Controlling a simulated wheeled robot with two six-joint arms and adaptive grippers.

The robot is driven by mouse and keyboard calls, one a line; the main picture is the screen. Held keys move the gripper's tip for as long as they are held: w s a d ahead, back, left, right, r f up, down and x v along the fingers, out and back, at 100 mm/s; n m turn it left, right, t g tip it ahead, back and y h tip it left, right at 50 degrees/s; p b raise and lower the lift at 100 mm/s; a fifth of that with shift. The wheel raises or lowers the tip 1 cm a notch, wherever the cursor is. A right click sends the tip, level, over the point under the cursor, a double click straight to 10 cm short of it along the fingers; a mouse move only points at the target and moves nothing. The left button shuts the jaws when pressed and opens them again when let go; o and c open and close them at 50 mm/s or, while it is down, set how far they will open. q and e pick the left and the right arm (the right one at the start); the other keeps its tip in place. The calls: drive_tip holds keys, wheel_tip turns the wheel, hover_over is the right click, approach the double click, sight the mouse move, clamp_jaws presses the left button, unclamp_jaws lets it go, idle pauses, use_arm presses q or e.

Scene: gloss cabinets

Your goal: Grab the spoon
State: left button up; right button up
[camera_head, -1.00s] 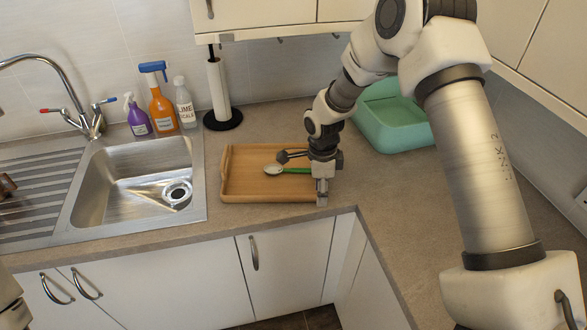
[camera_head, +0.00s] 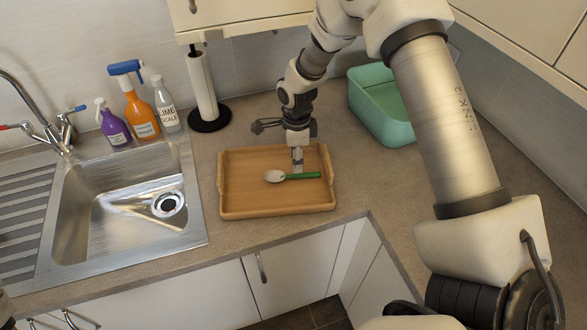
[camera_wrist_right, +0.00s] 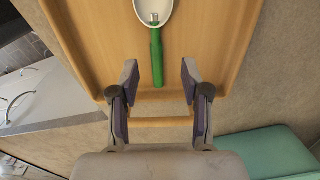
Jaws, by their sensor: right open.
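The spoon (camera_head: 277,176) has a pale bowl and a green handle. It lies in the wooden tray (camera_head: 240,208), bowl to the left and handle to the right. My right gripper (camera_head: 297,168) points down over the tray at the handle, its fingers partly merged together in this view. In the right wrist view the gripper (camera_wrist_right: 160,76) is open, with the spoon's green handle (camera_wrist_right: 156,55) reaching in line between the two fingertips and touching neither visibly. The height of the fingertips above the tray is hard to tell. My left gripper is out of view.
The tray has raised edges, with a handle rail (camera_wrist_right: 150,123) near the fingers in the wrist view. A teal bin (camera_head: 372,118) stands behind right. A paper towel holder (camera_head: 203,88), spray bottles (camera_head: 138,108) and the sink (camera_head: 120,205) are left. Cabinets (camera_head: 245,12) hang above.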

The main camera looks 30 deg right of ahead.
sight(298, 175)
drive_tip(key=shift+s+f+p, duration=0.3)
drive_tip(key=shift+f+p, duration=0.2)
drive_tip(key=shift+s+f+p, duration=0.3)
drive_tip(key=shift+f+p, duration=0.15)
drive_tip(key=shift+f, duration=0.05)
drive_tip(key=f, duration=0.2)
drive_tip(key=shift+w+d+f, duration=0.1)
drive_tip(key=shift+w+f, duration=0.2)
drive_tip(key=shift+f, duration=0.05)
drive_tip(key=shift+w+f, duration=0.15)
drive_tip(key=shift+s, duration=0.25)
clamp_jaws()
drive_tip(key=shift+w, duration=0.1)
